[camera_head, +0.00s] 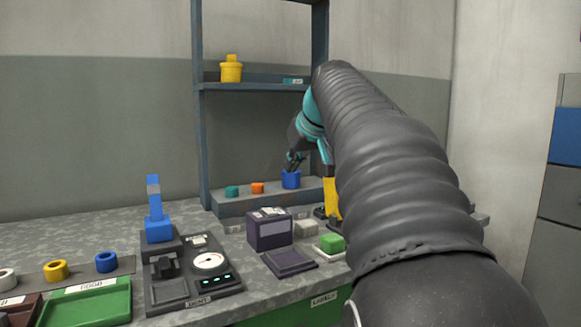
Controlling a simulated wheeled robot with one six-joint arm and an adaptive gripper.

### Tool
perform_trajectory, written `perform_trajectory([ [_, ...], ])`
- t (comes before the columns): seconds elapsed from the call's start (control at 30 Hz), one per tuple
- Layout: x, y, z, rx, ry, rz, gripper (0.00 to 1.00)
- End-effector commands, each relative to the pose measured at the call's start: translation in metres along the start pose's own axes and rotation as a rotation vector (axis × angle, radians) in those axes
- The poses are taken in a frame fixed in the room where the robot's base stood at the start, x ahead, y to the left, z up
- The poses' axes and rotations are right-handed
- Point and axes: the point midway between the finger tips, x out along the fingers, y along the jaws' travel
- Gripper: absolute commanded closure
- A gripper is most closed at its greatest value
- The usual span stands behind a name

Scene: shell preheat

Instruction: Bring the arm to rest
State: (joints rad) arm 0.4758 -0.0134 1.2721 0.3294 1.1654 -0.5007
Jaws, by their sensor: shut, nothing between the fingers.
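My arm, in a dark ribbed sleeve with teal joints, reaches from the lower right toward the shelf unit. My gripper (294,164) points down just above a blue cylinder (291,180) on the low shelf. It is shut with nothing in it. Its fingertips are small and dark here, and I cannot tell whether they touch the cylinder's top. My sleeve hides the right side of the bench and part of the shelf unit.
The shelf unit's frame (201,140) rises left of my gripper, with an upper shelf holding a yellow part (231,70). A gauge device (209,262), a purple box (268,230) and a green tray (88,304) crowd the bench front. The bench's left rear (70,232) is clear.

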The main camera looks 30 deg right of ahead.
Motion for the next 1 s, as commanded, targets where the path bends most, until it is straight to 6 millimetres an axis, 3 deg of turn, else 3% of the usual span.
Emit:
perform_trajectory([
  [0.4,0.0,-0.002,0.001,0.0,-0.001,-0.001,1.0],
  [0.57,0.0,-0.025,0.021,0.009,-0.025,-0.01,1.0],
  [0.77,0.001,-0.085,0.093,0.031,-0.096,-0.029,1.0],
  [1.0,0.005,-0.145,0.207,0.041,-0.183,-0.038,1.0],
])
